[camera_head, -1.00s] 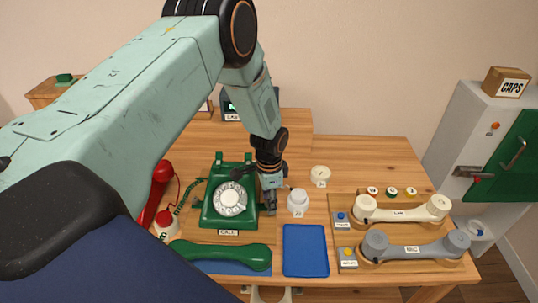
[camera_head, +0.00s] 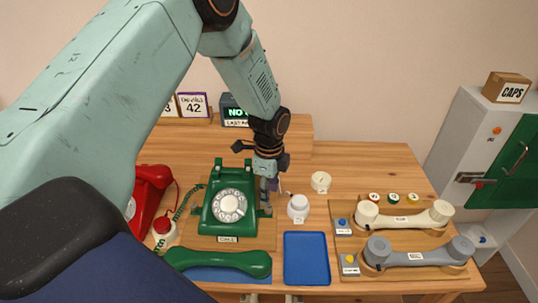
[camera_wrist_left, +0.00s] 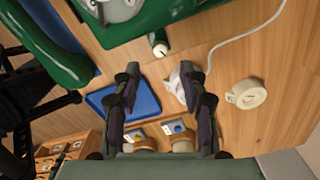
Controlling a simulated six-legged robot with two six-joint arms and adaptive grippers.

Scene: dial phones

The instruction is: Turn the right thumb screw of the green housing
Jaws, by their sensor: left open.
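The green dial phone housing (camera_head: 228,206) stands on a wooden board, its dial facing me. In the left wrist view its green side (camera_wrist_left: 150,22) is at the top. A small green stub with a pale round end (camera_wrist_left: 160,49), which looks like the right thumb screw, sticks out from that side. My left gripper (camera_head: 266,205) points down close beside the housing's right side. In the left wrist view my left gripper (camera_wrist_left: 160,72) is open, and the stub's end shows just beyond the gap between the fingertips. Contact is not visible. The right gripper is not in view.
A white knobbed piece (camera_head: 298,206) and a cream disc (camera_head: 320,181) stand right of the gripper. A green handset (camera_head: 218,262) and a blue tray (camera_head: 306,258) lie in front. A red phone (camera_head: 150,193) is at left; cream and grey handsets (camera_head: 415,256) at right.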

